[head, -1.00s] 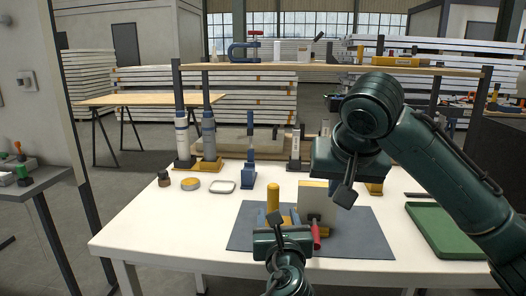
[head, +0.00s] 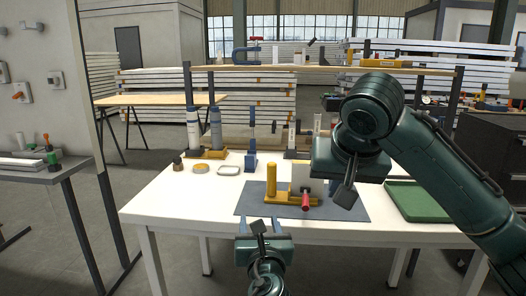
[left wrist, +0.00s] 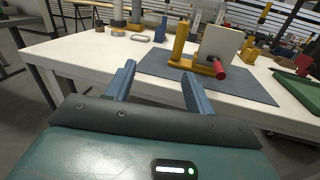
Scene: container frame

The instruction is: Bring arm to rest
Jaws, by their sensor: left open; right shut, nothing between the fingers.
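My left gripper (head: 264,238) is at the front edge of the white table (head: 150,207), low in the head view. In the left wrist view its two blue-grey fingers (left wrist: 157,92) stand apart with nothing between them. My right gripper (head: 347,188) hangs over the right part of the grey mat (head: 345,205), its fingers small and partly hidden by its own body. A yellow clamp fixture (head: 272,182) with a red handle (head: 305,201) stands on the mat, between the two grippers. It also shows in the left wrist view (left wrist: 181,45), beyond the open fingers.
A green tray (head: 420,203) lies at the table's right. Bottles (head: 194,130), a tape roll (head: 201,168) and a blue clamp (head: 251,155) stand at the back left under a wooden shelf (head: 320,69). A side table (head: 40,172) stands at far left. The front left tabletop is clear.

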